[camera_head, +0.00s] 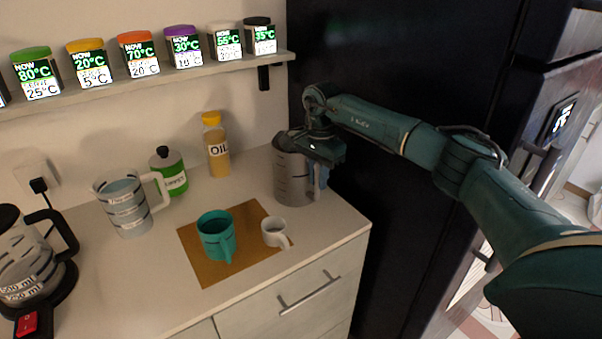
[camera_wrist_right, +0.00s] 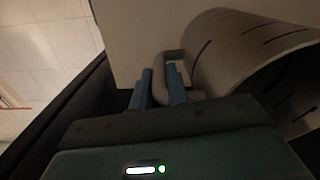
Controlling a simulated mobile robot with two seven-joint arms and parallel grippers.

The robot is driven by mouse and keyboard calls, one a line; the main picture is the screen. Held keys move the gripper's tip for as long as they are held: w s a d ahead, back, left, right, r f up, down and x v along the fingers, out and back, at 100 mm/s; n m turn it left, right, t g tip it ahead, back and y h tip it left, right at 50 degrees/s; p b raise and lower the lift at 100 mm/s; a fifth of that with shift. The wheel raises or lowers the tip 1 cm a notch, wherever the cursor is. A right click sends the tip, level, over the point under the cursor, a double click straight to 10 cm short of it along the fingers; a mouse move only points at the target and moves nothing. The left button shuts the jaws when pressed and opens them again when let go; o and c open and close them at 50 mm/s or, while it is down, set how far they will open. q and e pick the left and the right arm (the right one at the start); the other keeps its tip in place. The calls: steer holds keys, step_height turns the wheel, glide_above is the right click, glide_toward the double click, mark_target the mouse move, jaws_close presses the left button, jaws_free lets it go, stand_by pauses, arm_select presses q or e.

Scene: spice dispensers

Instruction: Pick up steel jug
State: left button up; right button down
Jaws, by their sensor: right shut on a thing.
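The steel jug (camera_head: 293,178) stands upright at the right end of the counter, near the dark tall cabinet. It is grey with dark level marks, and its upper part is partly hidden by my right gripper (camera_head: 322,172). In the right wrist view the jug (camera_wrist_right: 235,55) fills the right side, its handle pointing left. My right gripper's blue fingers (camera_wrist_right: 160,88) are shut on that handle, one on each side. My left gripper is not in view.
A brown mat (camera_head: 205,268) holds a teal mug (camera_head: 216,238) and a small white cup (camera_head: 274,233). An oil bottle (camera_head: 216,150), green container (camera_head: 170,172), clear measuring jug (camera_head: 126,205) and kettle (camera_head: 28,260) stand left. A shelf (camera_head: 180,82) of spice dispensers hangs above.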

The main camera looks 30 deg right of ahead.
steer(key=shift+w+r, duration=0.1)
steer(key=shift+r, duration=0.2)
